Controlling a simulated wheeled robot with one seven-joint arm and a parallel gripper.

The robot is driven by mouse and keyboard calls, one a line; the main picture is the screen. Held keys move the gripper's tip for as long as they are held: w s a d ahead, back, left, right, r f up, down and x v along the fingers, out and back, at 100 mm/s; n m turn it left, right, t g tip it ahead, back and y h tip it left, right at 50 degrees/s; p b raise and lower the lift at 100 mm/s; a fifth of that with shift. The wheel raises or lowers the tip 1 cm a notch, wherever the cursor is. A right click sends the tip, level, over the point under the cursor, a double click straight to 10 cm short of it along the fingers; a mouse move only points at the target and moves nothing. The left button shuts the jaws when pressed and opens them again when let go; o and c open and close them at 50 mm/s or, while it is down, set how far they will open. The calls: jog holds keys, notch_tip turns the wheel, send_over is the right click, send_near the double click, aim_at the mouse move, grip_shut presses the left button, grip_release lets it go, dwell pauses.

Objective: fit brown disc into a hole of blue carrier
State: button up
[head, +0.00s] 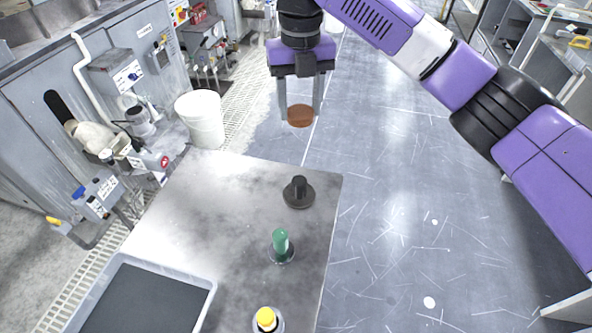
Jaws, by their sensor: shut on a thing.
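A brown disc (300,116) is held between the two fingertips of my gripper (300,110). My gripper is shut on it and points down. In the head view it appears beyond the far edge of the grey table, over the floor. The disc looks roughly level and is clear of any surface. I see no blue carrier in this view.
The grey table (235,215) bears a black knobbed piece (298,192), a green-handled piece (281,245), a yellow-topped piece (267,320) and a grey tray (205,283) with a dark bottom. A white bucket (201,120) stands behind. The table's middle left is clear.

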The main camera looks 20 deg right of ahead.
aim_at(299, 179)
notch_tip(299, 179, down, 19)
jog(key=shift+r+p, duration=0.1)
jog(key=shift+p, duration=0.4)
jog(key=shift+f, duration=0.25)
jog(key=o, duration=1.5)
jog(key=shift+c, duration=0.2)
notch_tip(299, 179, up, 12)
jog(key=b, duration=0.1)
jog(key=shift+r+b, duration=0.2)
jog(key=shift+b, duration=0.1)
